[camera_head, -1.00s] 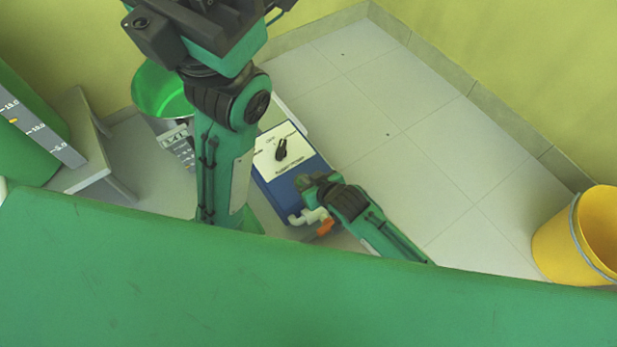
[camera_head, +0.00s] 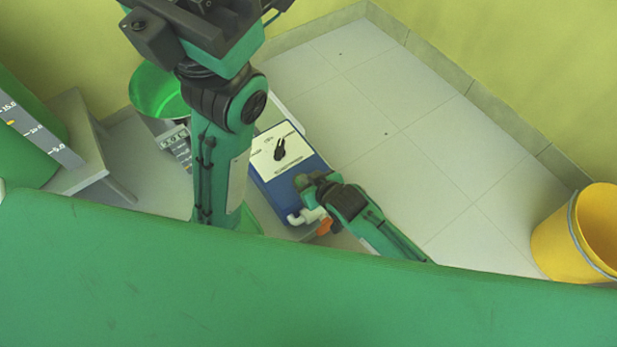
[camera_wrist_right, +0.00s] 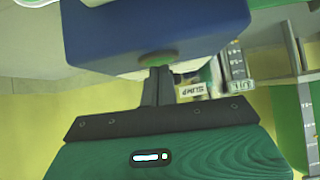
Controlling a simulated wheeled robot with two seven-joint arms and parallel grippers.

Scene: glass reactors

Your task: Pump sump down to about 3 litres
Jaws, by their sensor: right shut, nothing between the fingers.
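My right gripper (camera_head: 304,183) is at the box's near right side. In the right wrist view its fingers (camera_wrist_right: 157,84) are shut and empty, tips at or close to a round green spot (camera_wrist_right: 158,57) on the blue box (camera_wrist_right: 150,35); contact is unclear. A green open vessel (camera_head: 158,92) stands behind my left arm, with a scale (camera_head: 180,150) beside it. A tag reading SUMP (camera_wrist_right: 195,90) shows in the wrist view. Its liquid level is unreadable.
A pale pipe with an orange valve handle (camera_head: 325,227) sits at the box's near end. A grey stand (camera_head: 90,160) and a green tank (camera_head: 25,145) are at left. A yellow bucket (camera_head: 560,240) stands at right. The tiled floor between is clear.

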